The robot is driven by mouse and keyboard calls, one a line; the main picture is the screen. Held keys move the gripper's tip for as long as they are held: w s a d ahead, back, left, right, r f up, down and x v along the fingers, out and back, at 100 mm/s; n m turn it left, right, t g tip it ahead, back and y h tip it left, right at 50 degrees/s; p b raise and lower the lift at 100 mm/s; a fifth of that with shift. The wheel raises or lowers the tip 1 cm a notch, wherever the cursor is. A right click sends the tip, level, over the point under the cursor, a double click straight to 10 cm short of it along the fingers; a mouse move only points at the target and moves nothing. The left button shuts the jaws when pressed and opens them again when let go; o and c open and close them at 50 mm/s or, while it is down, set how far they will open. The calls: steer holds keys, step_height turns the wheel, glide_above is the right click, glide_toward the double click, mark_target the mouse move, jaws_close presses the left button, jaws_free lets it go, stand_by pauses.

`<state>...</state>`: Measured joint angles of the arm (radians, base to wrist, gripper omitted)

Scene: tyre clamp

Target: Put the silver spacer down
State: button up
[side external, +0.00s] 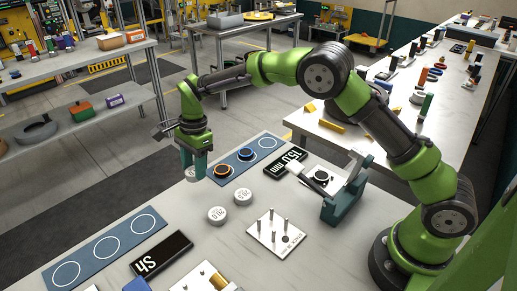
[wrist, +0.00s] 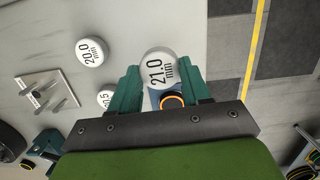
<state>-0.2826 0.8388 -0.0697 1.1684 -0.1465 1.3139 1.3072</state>
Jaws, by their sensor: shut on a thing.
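My gripper (side external: 194,174) is shut on a silver spacer (wrist: 158,68) marked 21.0 mm. The spacer sits between the two teal fingers (wrist: 160,88) in the wrist view. In the side view the fingers partly hide the spacer (side external: 188,173). It is held beside the left end of the far blue strip (side external: 233,174); its exact height above the table is hard to tell. Two other silver spacers stand on the table: one (side external: 243,195) marked 20.0 in the wrist view (wrist: 90,52), and one (side external: 217,215) marked with a figure ending in .5 (wrist: 106,97).
The far strip bears an orange-ringed part (side external: 222,171), a dark blue ring (side external: 245,154) and an empty circle. A pegged plate (side external: 275,232), a teal clamp (side external: 343,200) and a 15.0 mm display (side external: 285,164) stand nearby. The near strip (side external: 88,256) has three empty circles.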

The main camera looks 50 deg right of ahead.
steer(key=shift+s+d+n, duration=0.1)
steer(key=shift+n, duration=0.4)
steer(key=s+n, duration=0.1)
steer(key=s+d+n, duration=0.1)
steer(key=n, duration=0.1)
steer(key=shift+d+f+n+g, duration=0.2)
steer(key=shift+n+g, duration=0.1)
steer(key=shift+g, duration=0.1)
steer(key=s+d+r+n+g+h, duration=0.1)
steer(key=s+d+r+n+h, duration=0.1)
steer(key=s+d+r+n, duration=1.15)
steer(key=s+a+f, duration=0.7)
steer(key=s+a, duration=0.1)
steer(key=a, duration=0.3)
steer(key=shift+m, duration=0.25)
steer(key=shift+w+f, duration=0.15)
steer(key=shift+f, duration=2.05)
steer(key=shift+w+f, duration=0.15)
steer(key=shift+f, duration=2)
